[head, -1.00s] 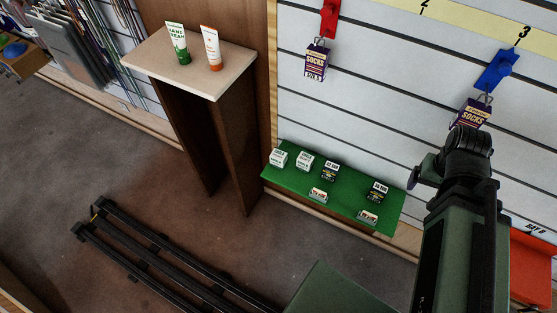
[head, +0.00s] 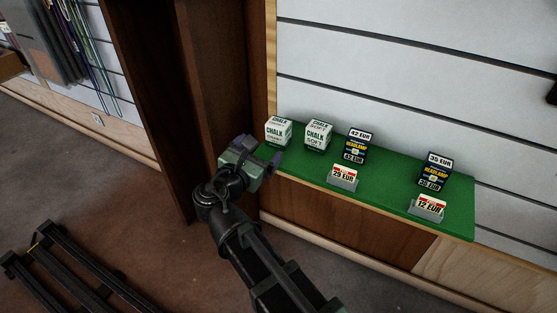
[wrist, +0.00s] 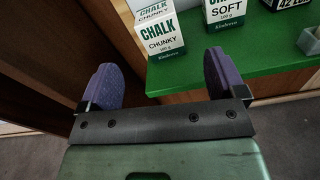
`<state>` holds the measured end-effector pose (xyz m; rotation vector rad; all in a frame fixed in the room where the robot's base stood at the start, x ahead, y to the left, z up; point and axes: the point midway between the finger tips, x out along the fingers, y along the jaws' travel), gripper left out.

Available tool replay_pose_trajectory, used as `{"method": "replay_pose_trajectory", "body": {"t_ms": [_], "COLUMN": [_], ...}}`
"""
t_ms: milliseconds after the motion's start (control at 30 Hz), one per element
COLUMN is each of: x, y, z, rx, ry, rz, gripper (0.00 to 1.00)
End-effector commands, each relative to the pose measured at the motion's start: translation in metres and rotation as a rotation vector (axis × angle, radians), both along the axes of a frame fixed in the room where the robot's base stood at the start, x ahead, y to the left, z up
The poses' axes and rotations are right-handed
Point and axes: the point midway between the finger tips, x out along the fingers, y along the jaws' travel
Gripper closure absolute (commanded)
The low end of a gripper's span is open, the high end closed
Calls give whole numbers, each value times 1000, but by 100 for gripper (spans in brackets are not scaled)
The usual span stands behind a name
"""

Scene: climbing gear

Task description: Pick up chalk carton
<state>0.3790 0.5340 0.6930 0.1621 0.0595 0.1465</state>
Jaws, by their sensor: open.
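Two white-and-green chalk cartons stand at the left end of the green shelf. The left one, a chunky chalk carton (head: 279,132), also shows in the wrist view (wrist: 160,36). The soft chalk carton (head: 318,135) stands to its right and is cut off at the top in the wrist view (wrist: 225,12). My gripper (head: 256,153) is open and empty, in front of the shelf's left end. In the wrist view its two purple fingers (wrist: 160,82) are spread apart. The chunky carton lies ahead, between the finger directions, and is not touched.
The green shelf (head: 395,193) also holds two dark headlamp boxes (head: 357,147) (head: 435,172) and two price tags (head: 342,177) (head: 428,207). A brown wooden panel (head: 225,75) stands close at the shelf's left. A black rail lies on the floor.

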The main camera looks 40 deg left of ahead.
Motion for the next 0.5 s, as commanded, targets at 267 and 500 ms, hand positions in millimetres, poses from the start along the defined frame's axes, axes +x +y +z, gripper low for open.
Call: {"method": "replay_pose_trajectory", "body": {"t_ms": [267,500], "x": [5,49], "y": [6,13], "z": [14,13], "rx": [-161,-159], "ry": [-77,-74], "rz": [28,24], "gripper": [11,11]}}
